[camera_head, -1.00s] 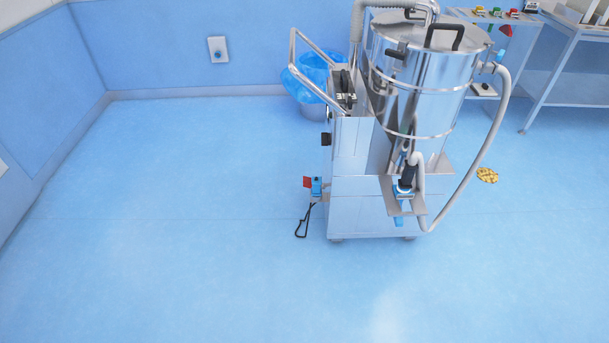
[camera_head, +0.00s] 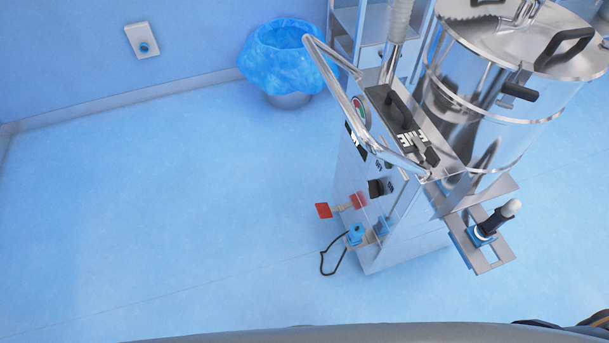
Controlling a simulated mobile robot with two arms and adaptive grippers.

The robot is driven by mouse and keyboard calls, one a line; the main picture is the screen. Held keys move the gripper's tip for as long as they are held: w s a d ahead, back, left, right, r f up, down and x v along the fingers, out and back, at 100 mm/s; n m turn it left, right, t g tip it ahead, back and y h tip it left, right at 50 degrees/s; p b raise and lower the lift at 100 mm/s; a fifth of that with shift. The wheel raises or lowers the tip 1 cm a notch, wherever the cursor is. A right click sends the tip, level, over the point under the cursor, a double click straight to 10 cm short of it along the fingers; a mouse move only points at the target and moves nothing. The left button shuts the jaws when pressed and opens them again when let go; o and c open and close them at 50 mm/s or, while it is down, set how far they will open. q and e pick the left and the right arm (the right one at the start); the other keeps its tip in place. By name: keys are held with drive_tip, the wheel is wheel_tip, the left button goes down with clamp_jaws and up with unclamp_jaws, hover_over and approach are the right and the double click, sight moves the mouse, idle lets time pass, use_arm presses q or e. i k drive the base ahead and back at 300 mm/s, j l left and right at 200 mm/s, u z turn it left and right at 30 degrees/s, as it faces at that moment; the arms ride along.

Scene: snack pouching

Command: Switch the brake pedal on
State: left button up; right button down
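The steel machine (camera_head: 405,215) stands on the blue floor right of centre. A small flat red pedal (camera_head: 323,210) sticks out to the left from low on its side panel, on a short stem just above the floor. I take it to be the brake pedal; I cannot tell whether it is on or off. A second red patch beside it on the steel looks like its reflection. A blue fitting (camera_head: 355,234) with a thin black wire loop (camera_head: 328,262) is just below. Neither of my grippers is in view.
The machine's tubular handle (camera_head: 340,92) overhangs its left side above the pedal. A steel bracket with a black-and-blue fitting (camera_head: 484,237) juts out on the right. A blue-lined bin (camera_head: 288,55) stands behind, near the wall. The floor left of the pedal is clear.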

sight(324, 211)
drive_tip(key=i+j+z, duration=0.1)
drive_tip(key=i+j, duration=0.5)
drive_tip(key=j, duration=0.15)
drive_tip(key=i+j+z, duration=0.15)
drive_tip(key=j, duration=0.25)
drive_tip(key=i+j, duration=0.35)
drive_tip(key=i+j+z, duration=0.05)
